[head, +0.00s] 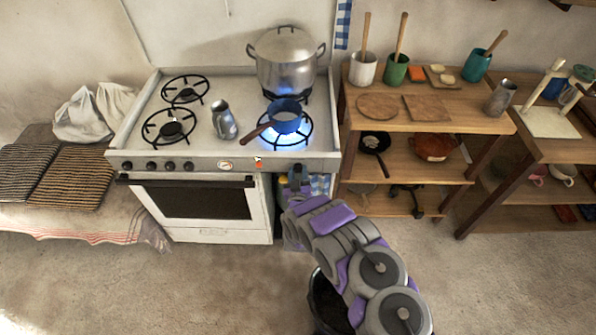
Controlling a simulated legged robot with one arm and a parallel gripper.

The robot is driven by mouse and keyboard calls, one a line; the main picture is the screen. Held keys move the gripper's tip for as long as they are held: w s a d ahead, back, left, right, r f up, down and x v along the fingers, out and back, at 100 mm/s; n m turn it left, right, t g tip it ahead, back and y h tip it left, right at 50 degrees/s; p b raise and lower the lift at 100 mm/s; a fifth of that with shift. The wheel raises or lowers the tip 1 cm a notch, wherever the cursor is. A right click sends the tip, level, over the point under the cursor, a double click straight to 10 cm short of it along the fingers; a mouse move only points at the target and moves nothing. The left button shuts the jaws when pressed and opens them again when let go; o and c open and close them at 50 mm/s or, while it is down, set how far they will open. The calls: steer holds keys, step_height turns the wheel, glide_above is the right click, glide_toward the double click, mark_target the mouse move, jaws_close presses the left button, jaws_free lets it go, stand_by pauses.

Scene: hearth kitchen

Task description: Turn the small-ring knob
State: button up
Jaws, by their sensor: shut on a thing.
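The white stove (205,235) stands against the wall. Several dark knobs (151,165) sit in a row on the left half of its front panel (205,164). My gripper (297,176) is at the right end of this panel, shut on what seems to be a knob there. The gripper hides that part, so I cannot tell how the knob is turned. A blue flame burns at the front right burner (300,130) under a small blue pan (285,114). A blue glow also shows under the large pot (285,58) behind it. The left burners (172,128) show no flame.
A metal jug (223,120) stands mid-hob. The blue pan's wooden handle (257,131) points toward the front left. A wooden shelf (405,122) with pots and boards is close on the right. A dark bin (328,300) stands under my arm. The floor at front left is clear.

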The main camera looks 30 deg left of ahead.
steer(key=m+p, duration=0.2)
steer(key=p, duration=0.1)
steer(key=shift+s+r, duration=0.1)
steer(key=shift+r, duration=0.1)
steer(key=shift+a+f+m+p, duration=0.1)
steer(key=shift+f+m+p, duration=0.1)
steer(key=shift+m+p, duration=0.7)
steer(key=o, duration=1.1)
steer(key=shift+c, duration=0.2)
steer(key=p+v, duration=0.4)
steer(key=v, duration=1.3)
